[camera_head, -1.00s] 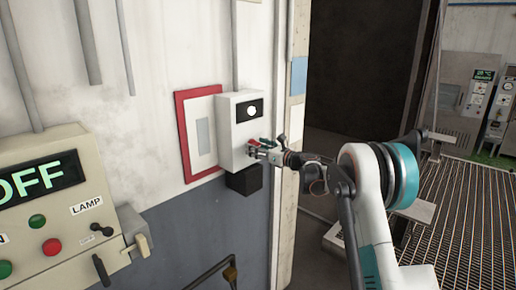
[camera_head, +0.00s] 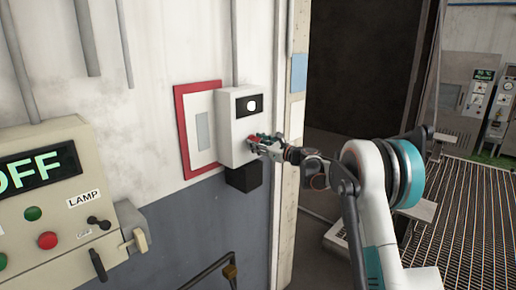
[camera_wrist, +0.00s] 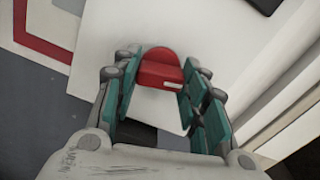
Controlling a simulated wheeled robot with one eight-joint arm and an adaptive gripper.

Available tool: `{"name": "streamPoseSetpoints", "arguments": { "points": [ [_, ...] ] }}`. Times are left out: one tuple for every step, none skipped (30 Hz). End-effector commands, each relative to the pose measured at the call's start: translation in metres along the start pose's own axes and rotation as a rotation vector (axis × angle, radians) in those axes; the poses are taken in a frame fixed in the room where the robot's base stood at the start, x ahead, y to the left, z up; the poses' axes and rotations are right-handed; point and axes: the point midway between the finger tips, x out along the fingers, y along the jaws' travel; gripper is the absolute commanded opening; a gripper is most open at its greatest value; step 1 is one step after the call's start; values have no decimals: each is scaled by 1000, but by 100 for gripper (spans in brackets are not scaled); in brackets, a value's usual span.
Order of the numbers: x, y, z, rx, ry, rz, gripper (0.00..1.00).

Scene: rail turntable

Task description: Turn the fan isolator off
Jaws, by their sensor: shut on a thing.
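The isolator is a white box (camera_head: 238,115) on the wall, with a dark window holding a round white light near its top. Its red knob (camera_wrist: 161,72) is low on the front face; a small white mark shows on the knob's near edge. My gripper (camera_head: 262,145) reaches the box from the right. In the wrist view, the teal finger pads of my gripper (camera_wrist: 160,80) lie on both sides of the red knob and are shut on it. The pads partly hide the knob's sides. Any position labels around the knob are not readable.
A red-framed panel (camera_head: 181,118) is on the wall left of the box, and a black block (camera_head: 244,177) sits below it. A beige control panel (camera_head: 60,195) with an OFF display and LAMP label juts out at left. A dark doorway (camera_head: 355,70) opens at right.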

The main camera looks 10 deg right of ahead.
Motion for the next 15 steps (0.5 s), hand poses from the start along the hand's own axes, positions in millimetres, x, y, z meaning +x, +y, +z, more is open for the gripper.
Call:
{"name": "streamPoseSetpoints", "arguments": {
  "points": [
    [0, 1, -3, -42, -1, -1, 16],
    [0, 1, -3, -70, -1, -1, 16],
    [0, 1, -3, -108, -1, -1, 16],
    [0, 1, -3, -137, -1, -1, 16],
    [0, 1, -3, -165, 0, -1, 16],
    [0, 0, -3, -204, 0, -1, 16],
    [0, 0, -3, -233, 0, -1, 16],
    [0, 1, -3, -261, 0, -1, 16],
    [0, 1, -3, -300, 0, -1, 16],
    [0, 1, -3, -328, 0, -1, 16],
    [0, 1, -2, -356, 0, -1, 16],
    [0, 1, -2, -395, 0, -1, 16],
    [0, 1, -2, -423, 0, -1, 16],
    [0, 0, -2, -451, 0, -1, 16],
    [0, 0, -2, -490, 0, -1, 16]
  ]
}}
